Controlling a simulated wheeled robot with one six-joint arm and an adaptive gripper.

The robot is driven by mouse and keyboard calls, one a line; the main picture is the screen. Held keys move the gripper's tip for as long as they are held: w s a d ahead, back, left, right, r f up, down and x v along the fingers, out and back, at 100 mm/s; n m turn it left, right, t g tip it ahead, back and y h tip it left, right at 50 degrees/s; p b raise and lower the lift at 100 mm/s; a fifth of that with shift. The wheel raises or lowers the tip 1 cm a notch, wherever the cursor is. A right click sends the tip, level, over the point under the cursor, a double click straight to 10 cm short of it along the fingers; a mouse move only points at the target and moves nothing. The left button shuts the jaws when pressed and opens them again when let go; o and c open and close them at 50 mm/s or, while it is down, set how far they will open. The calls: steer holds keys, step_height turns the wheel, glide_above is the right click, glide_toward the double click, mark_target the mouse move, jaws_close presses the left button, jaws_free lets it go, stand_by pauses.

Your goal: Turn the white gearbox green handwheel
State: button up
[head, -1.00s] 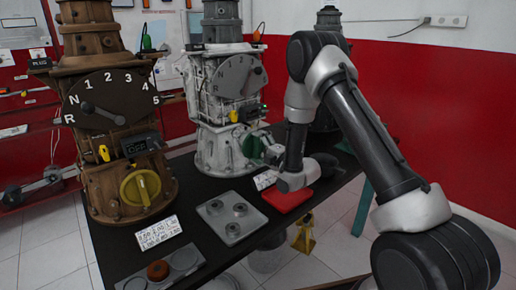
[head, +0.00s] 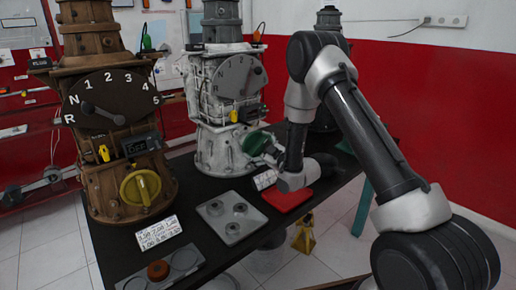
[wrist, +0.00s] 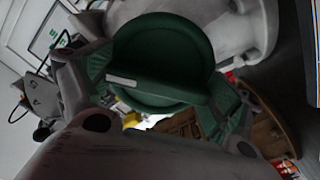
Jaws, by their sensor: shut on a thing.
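The white gearbox (head: 212,140) stands upright on the black table, behind the brown one. Its green handwheel (head: 256,143) is low on its right side, partly hidden by my wrist in the head view. In the wrist view the round green handwheel (wrist: 160,60) fills the upper middle, with a raised grip bar across it bearing a light stripe. My gripper (wrist: 155,88) has its fingers on either side of that bar and is shut on it. In the head view my gripper (head: 270,150) is beside the handwheel.
A brown gearbox (head: 112,110) with a yellow handwheel (head: 140,187) stands at the left. A dark gearbox (head: 328,25) stands behind my arm.

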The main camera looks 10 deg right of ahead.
steer(key=m, duration=0.4)
steer(key=shift+f+m, duration=0.1)
steer(key=shift+m, duration=0.2)
steer(key=m, duration=0.4)
steer(key=shift+m, duration=0.4)
steer(key=o, duration=0.7)
steer(key=shift+o, duration=0.2)
steer(key=v, duration=1.2)
